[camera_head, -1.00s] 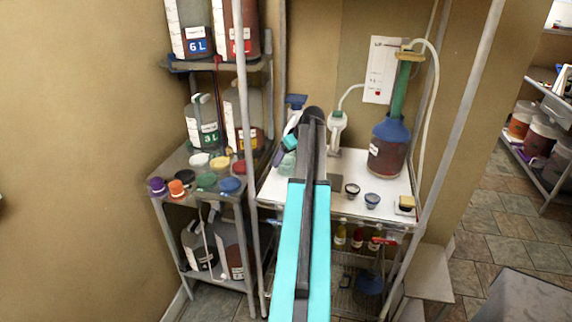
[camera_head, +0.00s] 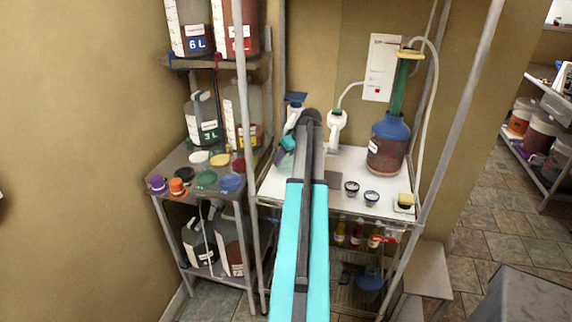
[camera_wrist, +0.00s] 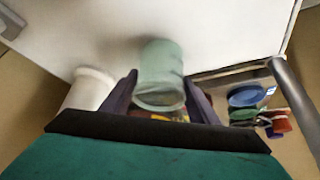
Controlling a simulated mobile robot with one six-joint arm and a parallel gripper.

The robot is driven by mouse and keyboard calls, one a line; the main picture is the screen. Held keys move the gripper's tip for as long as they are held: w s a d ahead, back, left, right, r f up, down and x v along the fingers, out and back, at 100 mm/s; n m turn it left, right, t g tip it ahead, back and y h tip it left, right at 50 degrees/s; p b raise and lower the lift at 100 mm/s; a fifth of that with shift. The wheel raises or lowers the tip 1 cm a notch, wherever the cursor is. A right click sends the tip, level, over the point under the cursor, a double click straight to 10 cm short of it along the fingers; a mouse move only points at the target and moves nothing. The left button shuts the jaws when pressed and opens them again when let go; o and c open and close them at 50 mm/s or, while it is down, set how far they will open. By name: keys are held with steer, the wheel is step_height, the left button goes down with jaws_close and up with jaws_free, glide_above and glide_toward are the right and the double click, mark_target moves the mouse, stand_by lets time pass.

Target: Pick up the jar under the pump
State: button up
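A pale green, translucent jar (camera_wrist: 161,72) shows in the wrist view, on the white tabletop (camera_wrist: 60,35). My gripper (camera_wrist: 161,78) has one dark finger on each side of it, with narrow gaps seeming to remain. In the head view my gripper (camera_head: 281,153) is low over the left part of the white table, and my arm and gripper hide most or all of the jar. A white pump (camera_head: 336,128) with a hose stands just right of my wrist; a blue-topped dispenser (camera_head: 295,103) stands behind it.
A blue-topped carboy (camera_head: 388,150) stands at the table's right back. Coloured lids (camera_head: 205,179) lie on the left shelf. Thin metal posts (camera_head: 242,100) rise beside the table.

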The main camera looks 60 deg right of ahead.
steer(key=c, duration=0.7)
steer(key=shift+o, duration=0.2)
steer(key=shift+r, duration=0.2)
steer(key=shift+r+b, duration=1)
steer(key=shift+r, duration=0.6)
steer(key=s+a+b, duration=0.2)
steer(key=s+a, duration=0.2)
steer(key=a, duration=0.2)
steer(key=s+a+r+b, duration=0.1)
steer(key=s+a+b, duration=0.1)
steer(key=s+a, duration=0.2)
steer(key=a, duration=0.3)
steer(key=shift+s+a+r, duration=0.15)
steer(key=shift+s+r, duration=0.1)
steer(key=shift+s, duration=0.15)
